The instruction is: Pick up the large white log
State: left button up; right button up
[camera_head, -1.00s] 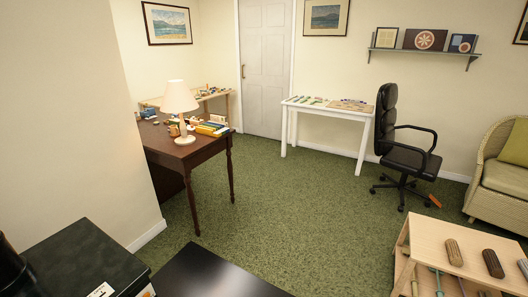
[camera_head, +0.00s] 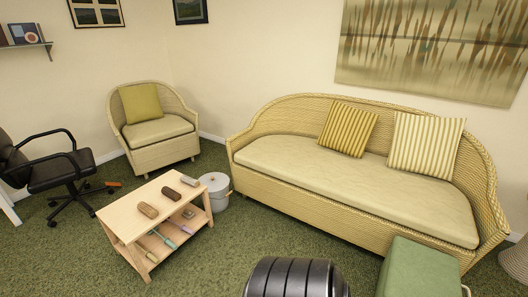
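Three short logs lie in a row on top of a light wooden table (camera_head: 128,218). The nearest is a light brown log (camera_head: 148,210), the middle one is a dark brown log (camera_head: 171,193), and the farthest is a pale greyish-white log (camera_head: 190,182). The pale one is closest to the table's right far corner, and I cannot tell whether it is the large white log. Neither of my grippers is in view.
A wicker sofa (camera_head: 340,208), wicker armchair (camera_head: 155,132), black office chair (camera_head: 50,170) and green ottoman (camera_head: 420,268) stand around. Green carpet (camera_head: 210,265) is free in front of the table.

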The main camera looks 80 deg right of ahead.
aim_at(190, 182)
jog(key=z, duration=1.7)
jog(key=i+u, duration=0.1)
jog(key=u, duration=0.35)
